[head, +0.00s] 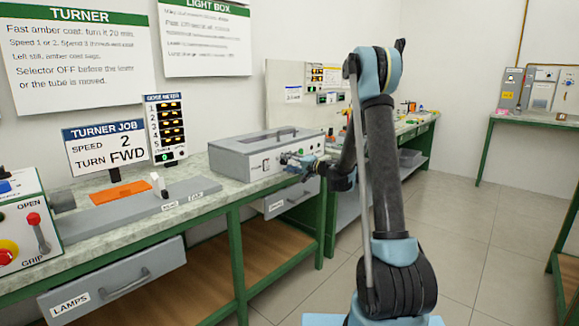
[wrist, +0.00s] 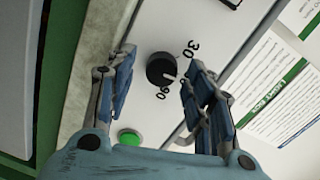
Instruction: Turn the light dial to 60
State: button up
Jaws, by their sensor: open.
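The light dial (wrist: 161,69) is a round black knob on a pale panel, with 30 and 90 printed beside it. A label between them is partly hidden by a finger. A small white mark on the knob faces lower right, towards that label. My gripper (wrist: 158,63) is open, with one blue finger on each side of the dial; I see a gap on the left and cannot tell whether the right finger touches. In the head view my gripper (head: 299,161) is at the front of the grey light box (head: 238,160), and the dial is not clear there.
A green button (wrist: 129,138) is on the same panel below the dial. An open drawer (head: 292,197) sits under the box. The turner job sign (head: 104,146) and a meter (head: 166,130) stand to the left. The floor to the right is clear.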

jog(key=v, duration=1.2)
jog(key=shift+w, duration=0.1)
jog(key=s+d+n+y, duration=0.1)
jog(key=s+d+n, duration=0.2)
jog(key=d+n, duration=0.35)
jog(key=shift+n, duration=0.65)
jog(key=x, duration=1.2)
jog(key=f+x, duration=0.1)
jog(key=x, duration=0.5)
jog(key=shift+s+a, duration=0.3)
jog(key=shift+a, duration=0.2)
jog(key=c, duration=1.1)
